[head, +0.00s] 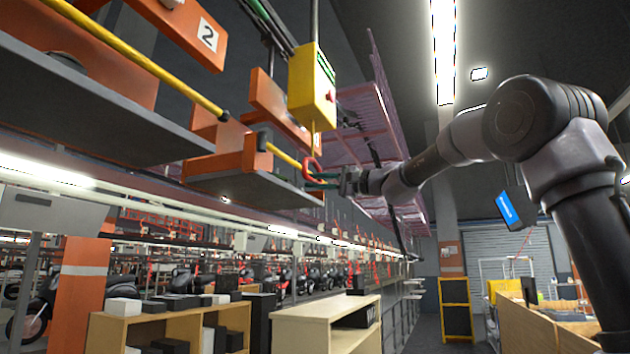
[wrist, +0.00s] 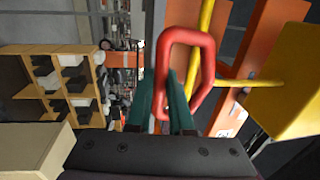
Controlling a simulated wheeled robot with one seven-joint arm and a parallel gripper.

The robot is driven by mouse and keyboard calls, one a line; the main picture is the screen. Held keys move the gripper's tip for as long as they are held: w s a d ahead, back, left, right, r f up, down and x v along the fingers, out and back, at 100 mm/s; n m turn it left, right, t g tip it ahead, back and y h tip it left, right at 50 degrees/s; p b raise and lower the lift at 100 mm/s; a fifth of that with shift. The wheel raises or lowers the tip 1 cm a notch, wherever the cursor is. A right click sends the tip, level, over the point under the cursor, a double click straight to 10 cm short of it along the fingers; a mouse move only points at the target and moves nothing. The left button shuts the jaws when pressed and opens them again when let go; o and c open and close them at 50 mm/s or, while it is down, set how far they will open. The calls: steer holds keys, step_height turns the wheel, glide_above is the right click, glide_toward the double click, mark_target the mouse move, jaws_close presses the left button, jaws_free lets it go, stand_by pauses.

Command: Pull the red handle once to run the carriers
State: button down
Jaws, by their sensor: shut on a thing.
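The red handle (head: 311,168) is a red loop hanging below a yellow box (head: 312,88) at the middle of the head view. It also shows large in the wrist view (wrist: 208,72), at the fingertips. My gripper (head: 324,180) reaches it from the right. In the wrist view its two green fingers (wrist: 164,100) are closed on the near side bar of the loop. The orange carriers (head: 240,188) with grey undersides hang to the left of the handle, one behind another. The nearest bears a sign with the number 2 (head: 208,36).
Yellow rails (head: 130,55) run along the carriers close to the handle. Below stand wooden shelves (head: 160,325) with black and white boxes and a pale cabinet (head: 325,315). Motorbikes stand farther back. An orange post (head: 80,290) is at the lower left.

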mark_target(315, 162)
steer(key=shift+r, duration=2.9)
steer(key=c, duration=0.8)
jaws_free()
steer(key=shift+d, duration=0.1)
steer(key=v, duration=0.9)
